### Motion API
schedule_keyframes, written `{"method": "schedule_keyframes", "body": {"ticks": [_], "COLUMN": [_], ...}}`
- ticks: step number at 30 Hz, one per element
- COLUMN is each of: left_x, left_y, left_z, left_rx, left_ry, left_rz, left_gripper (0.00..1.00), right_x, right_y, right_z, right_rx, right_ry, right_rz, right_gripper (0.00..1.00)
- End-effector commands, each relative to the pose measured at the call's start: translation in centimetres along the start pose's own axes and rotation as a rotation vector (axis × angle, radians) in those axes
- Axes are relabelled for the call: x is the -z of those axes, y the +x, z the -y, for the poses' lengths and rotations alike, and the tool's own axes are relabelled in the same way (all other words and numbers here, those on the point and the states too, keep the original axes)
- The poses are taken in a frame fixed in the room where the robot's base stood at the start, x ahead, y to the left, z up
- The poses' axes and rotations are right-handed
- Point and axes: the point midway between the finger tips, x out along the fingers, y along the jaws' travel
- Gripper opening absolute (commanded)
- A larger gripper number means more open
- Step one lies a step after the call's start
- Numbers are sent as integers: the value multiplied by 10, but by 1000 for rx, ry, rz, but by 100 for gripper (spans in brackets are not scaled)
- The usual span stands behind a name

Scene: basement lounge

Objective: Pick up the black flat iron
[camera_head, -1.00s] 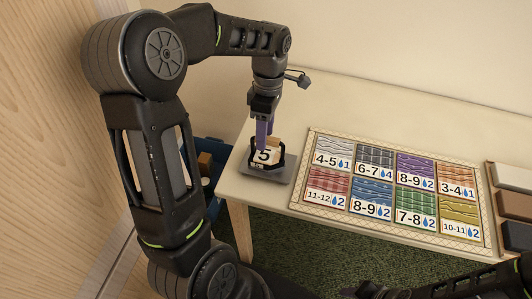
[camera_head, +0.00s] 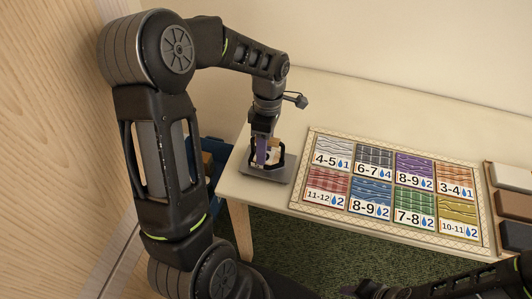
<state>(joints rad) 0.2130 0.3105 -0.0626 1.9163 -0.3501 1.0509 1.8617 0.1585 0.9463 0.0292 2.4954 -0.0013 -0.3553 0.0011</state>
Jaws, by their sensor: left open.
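The black flat iron (camera_head: 281,172) sits on the left end of the cream table, with a grey plate-like base and a dark upright frame. A small pale block stands inside the frame, partly hidden by my fingers. My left gripper (camera_head: 262,153) points down over the iron, its purple fingers at the frame and block. It is open; whether a finger touches the iron I cannot tell. My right gripper (camera_head: 372,289) shows only partly, dark and low at the bottom edge, and its jaws cannot be made out.
A framed board (camera_head: 296,200) of coloured, numbered tiles lies right of the iron. Several coloured blocks (camera_head: 511,178) lie at the right edge. A blue bin (camera_head: 217,153) stands below the table's left end. The cream table (camera_head: 400,112) is clear behind the board.

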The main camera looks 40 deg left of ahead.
Motion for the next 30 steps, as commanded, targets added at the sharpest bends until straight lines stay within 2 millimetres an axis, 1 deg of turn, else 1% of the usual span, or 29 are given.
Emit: {"method": "schedule_keyframes", "body": {"ticks": [8, 11, 26, 30], "left_x": [0, 0, 0, 0], "left_y": [0, 0, 0, 0], "left_z": [0, 0, 0, 0], "left_rx": [0, 0, -1, -1], "left_ry": [0, 0, 0, 0], "left_rz": [0, 0, 0, 0], "left_gripper": [48, 42, 1, 0], "right_x": [0, 0, 0, 0], "right_y": [0, 0, 0, 0], "right_z": [0, 0, 0, 0], "right_rx": [0, 0, 0, 0], "right_ry": [0, 0, 0, 0], "right_rz": [0, 0, 0, 0], "right_gripper": [36, 36, 36, 36]}}
